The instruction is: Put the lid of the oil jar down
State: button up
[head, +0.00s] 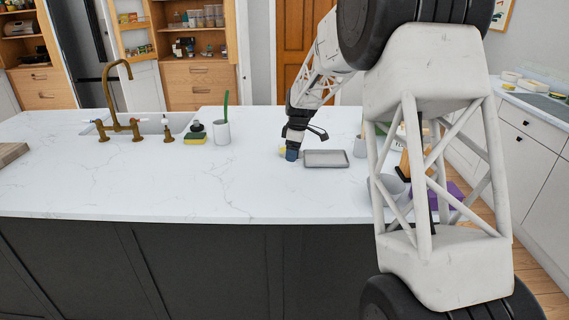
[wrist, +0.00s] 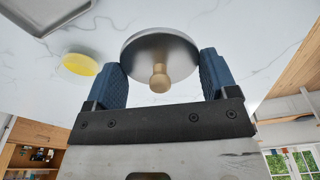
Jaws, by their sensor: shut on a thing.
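The lid (wrist: 150,47) is a round grey metal disc with a small wooden knob, seen in the wrist view. My gripper (wrist: 161,72) has its two blue fingers on either side of the disc and is shut on it. In the head view my gripper (head: 292,154) is low over the white counter, left of a grey tray. The lid is hidden there. A round yellow thing (wrist: 78,65), perhaps the open oil jar, is close to the left finger in the wrist view. I cannot tell whether the lid touches the counter.
The grey tray (head: 326,159) lies just right of my gripper. A cup with a green stem (head: 222,132), a sponge (head: 195,138) and the sink tap (head: 121,95) are at the left. The counter (head: 200,180) is clear in front and left of my gripper.

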jog(key=shift+m, duration=0.3)
jog(key=s+f, duration=0.1)
jog(key=s, duration=0.2)
jog(key=s+a+f, duration=0.1)
jog(key=s, duration=0.3)
jog(key=s+f, duration=0.1)
jog(key=s, duration=0.2)
jog(key=shift+s+a, duration=0.3)
send_over(280, 169)
jog(key=shift+s+d+f, duration=0.15)
jog(key=shift+s+f, duration=0.1)
jog(key=shift+f, duration=0.55)
jog(key=shift+w, duration=0.45)
jog(key=shift+f, duration=1.75)
jog(key=shift+f, duration=0.1)
jog(key=o, duration=0.8)
